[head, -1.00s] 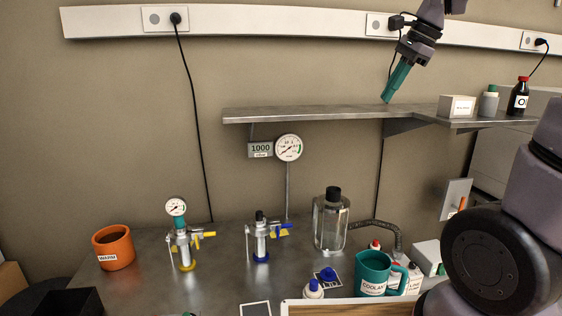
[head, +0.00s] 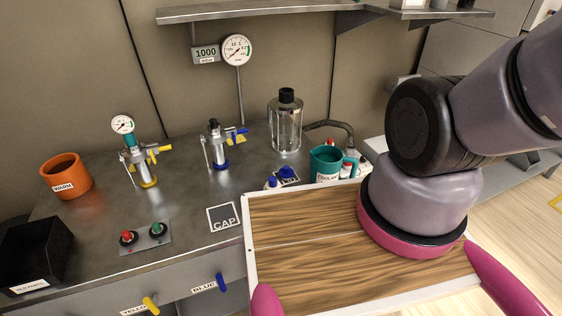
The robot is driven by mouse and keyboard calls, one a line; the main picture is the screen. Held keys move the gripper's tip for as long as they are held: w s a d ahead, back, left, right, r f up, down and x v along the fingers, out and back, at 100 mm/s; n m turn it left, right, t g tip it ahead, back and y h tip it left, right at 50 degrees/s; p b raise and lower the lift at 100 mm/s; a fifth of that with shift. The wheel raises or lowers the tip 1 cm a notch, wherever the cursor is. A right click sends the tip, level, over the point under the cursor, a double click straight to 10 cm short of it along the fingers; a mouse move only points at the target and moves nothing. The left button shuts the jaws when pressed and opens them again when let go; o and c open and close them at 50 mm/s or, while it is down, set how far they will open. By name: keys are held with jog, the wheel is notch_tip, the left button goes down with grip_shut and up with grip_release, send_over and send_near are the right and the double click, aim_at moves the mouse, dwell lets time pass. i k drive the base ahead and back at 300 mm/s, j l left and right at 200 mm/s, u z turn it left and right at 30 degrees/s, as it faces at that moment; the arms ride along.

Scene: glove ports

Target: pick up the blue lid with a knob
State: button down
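The blue lid with a knob (head: 287,172) lies on a small dark-and-white label square on the steel bench, just past the edge of my wood-topped deck. It is small in the picture, and the label's wording is not readable. A small white bottle with a blue cap (head: 271,183) stands just left of it, and a teal COOLANT mug (head: 325,163) stands to its right.
A clear jar with a black cap (head: 286,125) stands behind the lid. Two small valve assemblies, an orange WARM pot (head: 66,175), a black bin (head: 35,250) and a button plate (head: 143,238) are to the left. A bare CAP square (head: 223,218) lies nearer. A shelf (head: 270,14) overhangs the back.

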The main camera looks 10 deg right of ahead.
aim_at(286, 173)
jog(key=l+u, duration=0.35)
jog(key=l, duration=0.2)
jog(key=l+u, duration=0.4)
jog(key=k+l, duration=0.05)
jog(key=l, duration=0.05)
